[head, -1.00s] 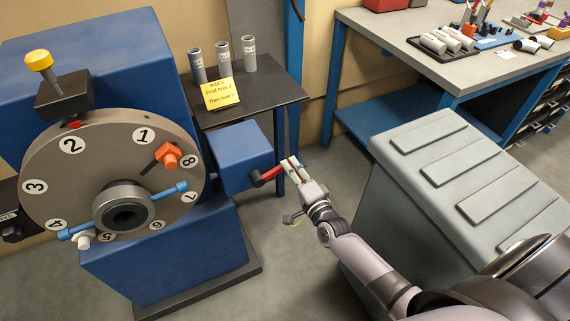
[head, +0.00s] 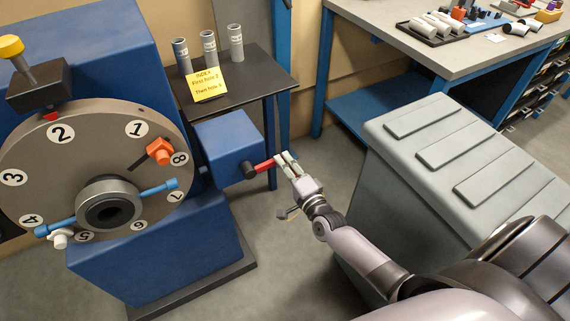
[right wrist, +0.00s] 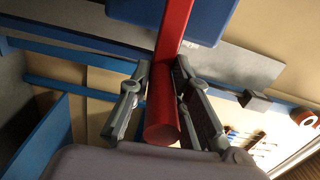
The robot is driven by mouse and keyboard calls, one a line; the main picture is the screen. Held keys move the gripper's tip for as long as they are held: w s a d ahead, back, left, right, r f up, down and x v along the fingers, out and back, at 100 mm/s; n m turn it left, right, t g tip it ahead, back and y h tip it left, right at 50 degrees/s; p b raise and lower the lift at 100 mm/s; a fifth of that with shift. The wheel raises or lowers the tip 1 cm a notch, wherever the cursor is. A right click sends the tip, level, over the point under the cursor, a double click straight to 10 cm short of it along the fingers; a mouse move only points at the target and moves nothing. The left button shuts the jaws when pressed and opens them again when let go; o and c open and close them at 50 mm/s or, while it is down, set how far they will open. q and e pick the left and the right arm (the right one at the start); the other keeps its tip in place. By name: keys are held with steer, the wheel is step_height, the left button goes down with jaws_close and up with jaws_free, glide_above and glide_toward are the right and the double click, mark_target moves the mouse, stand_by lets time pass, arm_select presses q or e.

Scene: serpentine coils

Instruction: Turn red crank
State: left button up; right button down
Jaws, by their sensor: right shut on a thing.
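The red crank handle (head: 264,166) sticks out to the right from a black hub (head: 249,170) on the blue gearbox (head: 228,145) beside the large machine. My right gripper (head: 286,163) is at the handle's free end, with its fingers on either side of it. In the right wrist view the red handle (right wrist: 170,85) runs between the two fingers and is held by them. The numbered grey dial (head: 75,165) on the machine's front carries an orange clamp (head: 159,151) near number 8 and a blue bar across its hub. My left gripper is not in view.
A dark side table (head: 262,88) behind the gearbox bears several grey cylinders and a yellow note (head: 208,84). A grey ribbed cabinet (head: 400,190) stands close right of my right arm. A workbench (head: 425,50) is at the back right.

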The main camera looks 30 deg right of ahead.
steer(key=shift+s+f, duration=0.15)
steer(key=shift+f, duration=0.35)
steer(key=c, duration=1.7)
jaws_free()
steer(key=shift+f, duration=0.1)
steer(key=shift+o, duration=1.2)
steer(key=shift+r, duration=0.25)
steer(key=s, duration=1.2)
steer(key=shift+d, duration=0.25)
steer(key=shift+w, duration=0.1)
steer(key=shift+c, duration=0.4)
